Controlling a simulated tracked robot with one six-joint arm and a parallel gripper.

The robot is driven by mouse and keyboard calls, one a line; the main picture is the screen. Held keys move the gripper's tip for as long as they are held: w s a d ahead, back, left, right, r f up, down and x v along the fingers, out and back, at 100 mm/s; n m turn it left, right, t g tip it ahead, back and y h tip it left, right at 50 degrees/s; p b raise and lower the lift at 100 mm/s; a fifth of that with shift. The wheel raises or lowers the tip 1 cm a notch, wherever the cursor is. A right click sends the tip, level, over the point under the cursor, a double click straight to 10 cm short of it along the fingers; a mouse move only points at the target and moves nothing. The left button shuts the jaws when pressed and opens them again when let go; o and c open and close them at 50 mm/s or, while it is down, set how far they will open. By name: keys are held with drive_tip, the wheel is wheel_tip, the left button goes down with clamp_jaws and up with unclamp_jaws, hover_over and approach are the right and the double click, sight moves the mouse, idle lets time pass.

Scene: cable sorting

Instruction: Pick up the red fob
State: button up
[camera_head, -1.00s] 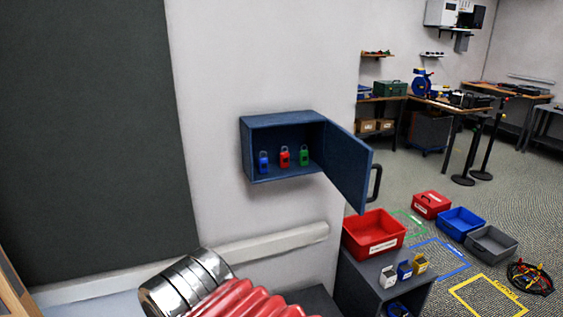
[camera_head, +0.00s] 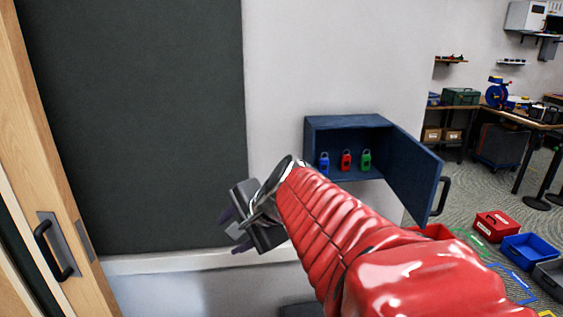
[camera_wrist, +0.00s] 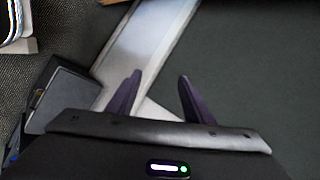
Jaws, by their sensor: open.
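My gripper (camera_head: 232,228) is left of and lower than the cabinet, in front of the dark wall panel, well apart from the fobs. In the wrist view my gripper (camera_wrist: 158,92) shows two dark purple fingers spread apart with nothing between them. No fob shows in the wrist view.
The cabinet door (camera_head: 415,178) stands open to the right, with a dark handle (camera_head: 440,196). A wooden door (camera_head: 40,150) is at the far left. The space in front of the cabinet opening looks clear above my arm.

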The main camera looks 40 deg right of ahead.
drive_tip(key=w+d+r+m+t+h, duration=0.1)
drive_tip(key=w+d+r+m+t, duration=0.15)
drive_tip(key=d+m, duration=0.75)
drive_tip(key=m+h, duration=0.7)
drive_tip(key=m, duration=0.8)
approach(348, 163)
drive_tip(key=s+a, duration=0.1)
drive_tip(key=s, duration=0.2)
drive_tip(key=shift+w+a+r+t, duration=0.1)
drive_tip(key=shift+w+r+t, duration=0.05)
drive_tip(key=shift+r+t, duration=0.2)
drive_tip(key=shift+x, duration=4.3)
drive_tip(key=shift+w, duration=0.2)
